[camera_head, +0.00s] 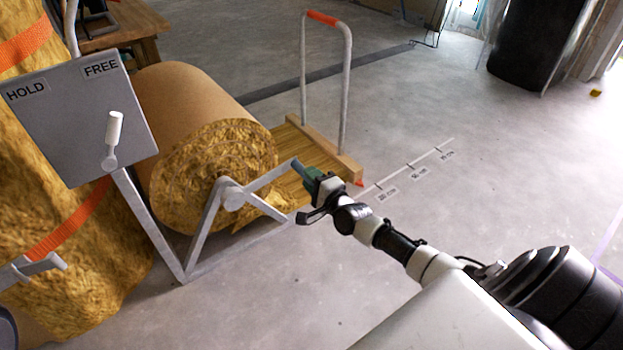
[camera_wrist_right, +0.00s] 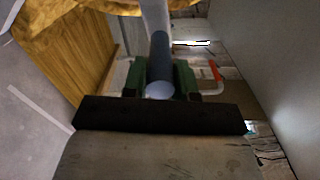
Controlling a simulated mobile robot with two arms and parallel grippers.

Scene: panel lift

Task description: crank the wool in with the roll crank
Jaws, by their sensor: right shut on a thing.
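The wool roll (camera_head: 215,165) is a golden, brown-backed roll lying on its side in a grey frame. The roll crank (camera_head: 268,178) runs from a hub at the roll's near end to a dark grey grip. My right gripper (camera_head: 311,178) is shut on this crank grip, right of the hub. In the right wrist view the grip (camera_wrist_right: 160,62) sits between the green fingers. A yellow, ribbed strip (camera_head: 296,148) reaches from behind the roll to a wooden bar (camera_head: 330,152). My left gripper is not clearly in view.
A grey box (camera_head: 60,110) marked HOLD and FREE carries a white lever (camera_head: 114,130), which points up below FREE. A grey hoop handle (camera_head: 347,95) with an orange grip rises from the wooden bar. Distance marks (camera_head: 410,168) line the floor. Open floor lies to the right.

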